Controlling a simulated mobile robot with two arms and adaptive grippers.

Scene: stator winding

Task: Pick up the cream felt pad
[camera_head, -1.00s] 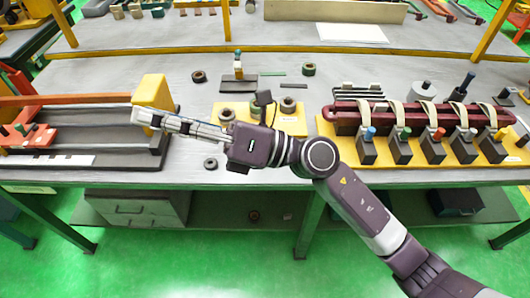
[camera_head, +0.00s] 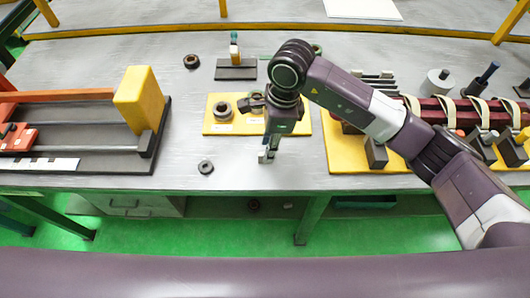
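I cannot make out a cream felt pad for certain in this view. My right gripper (camera_head: 267,156) points down at the front edge of a yellow board (camera_head: 222,128), over the grey bench. Its grey fingers are small and overlap here, so I cannot tell how far apart they are. No pad shows in them. The gripper and its wrist hide part of the board. My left gripper is not in view.
Dark rings lie on the bench, one at the front (camera_head: 206,167) and one farther back (camera_head: 192,61). A fixture with a yellow block (camera_head: 139,99) stands left. A yellow-based rack with a dark red bar (camera_head: 440,112) stands right, partly behind my arm.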

